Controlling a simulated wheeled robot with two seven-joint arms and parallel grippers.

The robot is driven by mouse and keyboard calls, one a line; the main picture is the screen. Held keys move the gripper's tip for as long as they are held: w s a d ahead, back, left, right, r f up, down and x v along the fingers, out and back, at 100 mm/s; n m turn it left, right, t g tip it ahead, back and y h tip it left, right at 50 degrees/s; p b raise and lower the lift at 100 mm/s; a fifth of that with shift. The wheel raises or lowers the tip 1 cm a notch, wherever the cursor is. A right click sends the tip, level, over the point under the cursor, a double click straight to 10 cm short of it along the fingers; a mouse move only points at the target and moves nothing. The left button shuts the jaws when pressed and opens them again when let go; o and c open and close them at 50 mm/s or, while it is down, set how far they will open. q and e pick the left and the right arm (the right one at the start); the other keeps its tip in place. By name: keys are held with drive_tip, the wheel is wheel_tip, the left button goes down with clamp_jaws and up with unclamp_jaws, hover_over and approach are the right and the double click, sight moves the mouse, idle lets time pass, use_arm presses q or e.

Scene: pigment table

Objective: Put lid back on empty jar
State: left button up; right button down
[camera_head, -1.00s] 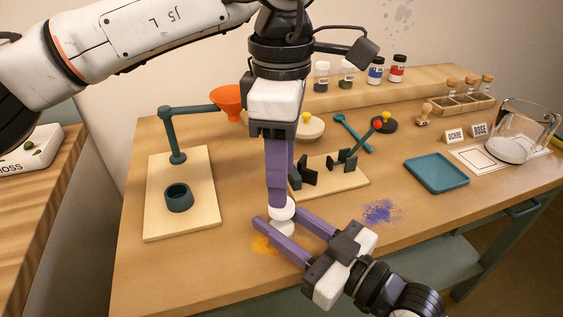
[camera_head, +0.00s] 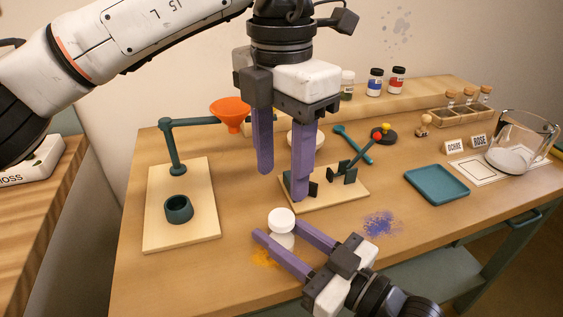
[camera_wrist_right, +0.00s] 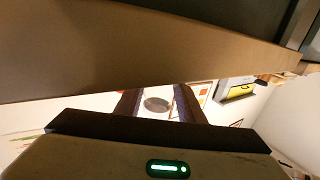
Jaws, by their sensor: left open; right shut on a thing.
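A round white lid (camera_head: 281,217) sits on top of a small pale jar (camera_head: 286,241) near the table's front edge. The lid looks level; whether it is fully seated I cannot tell. My right gripper (camera_head: 279,229) is shut on the jar from the front right, with a purple finger on each side. My left gripper (camera_head: 283,183) is open and empty, above and behind the lid and apart from it. In the right wrist view, a grey round face (camera_wrist_right: 157,104) shows between the right fingers, probably part of the jar.
An orange funnel (camera_head: 230,112) hangs from a teal stand over a wooden board (camera_head: 205,222) at left. A teal tray (camera_head: 436,186) and glass beaker (camera_head: 522,140) are at right. Orange and blue powder stains mark the table.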

sight(281, 216)
use_arm(q)
drive_tip(key=shift+f, duration=4)
drive_tip(key=shift+c, duration=0.2)
drive_tip(key=c, duration=1.1)
drive_tip(key=shift+o, duration=0.2)
drive_tip(key=o, duration=1.3)
drive_tip(key=shift+c, duration=0.2)
wheel_tip(281, 216, up, 12)
